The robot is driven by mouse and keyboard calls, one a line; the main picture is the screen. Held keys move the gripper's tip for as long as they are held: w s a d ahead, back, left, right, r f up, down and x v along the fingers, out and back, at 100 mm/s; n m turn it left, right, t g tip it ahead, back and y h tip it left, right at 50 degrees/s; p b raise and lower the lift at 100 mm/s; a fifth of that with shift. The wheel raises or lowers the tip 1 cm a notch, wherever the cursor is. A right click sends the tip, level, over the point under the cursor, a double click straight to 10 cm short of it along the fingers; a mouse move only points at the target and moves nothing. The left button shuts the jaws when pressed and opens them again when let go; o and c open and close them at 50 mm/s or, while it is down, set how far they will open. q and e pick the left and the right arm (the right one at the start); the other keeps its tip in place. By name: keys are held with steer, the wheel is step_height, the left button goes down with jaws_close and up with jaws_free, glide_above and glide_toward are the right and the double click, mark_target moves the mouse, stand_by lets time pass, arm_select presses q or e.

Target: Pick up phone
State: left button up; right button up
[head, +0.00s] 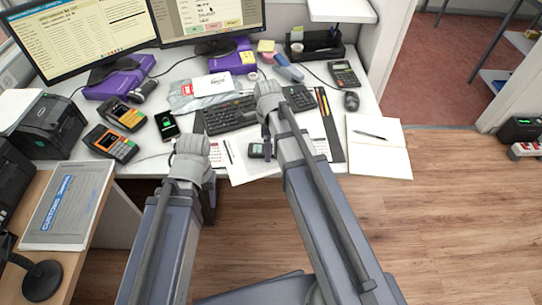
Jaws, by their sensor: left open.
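The phone (167,125) is a black handset with a small green mark on its lit screen. It lies on the white desk, between the orange and black handheld terminals and the keyboard. My left gripper (209,203) is open, a dark shape beside its grey wrist. It is in front of the desk's near edge, right of and nearer than the phone, apart from it and empty as far as I can see. My right arm reaches over the desk by the keyboard, right of the phone. Its jaws are largely hidden and I cannot make out their state.
Two orange and black terminals (114,144) lie left of the phone, and a keyboard (229,115) right of it. A black printer (47,131) stands at the left. An open notebook (379,146) with a pen lies at the right. Monitors stand behind.

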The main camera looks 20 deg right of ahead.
jaws_close()
stand_by(0.9)
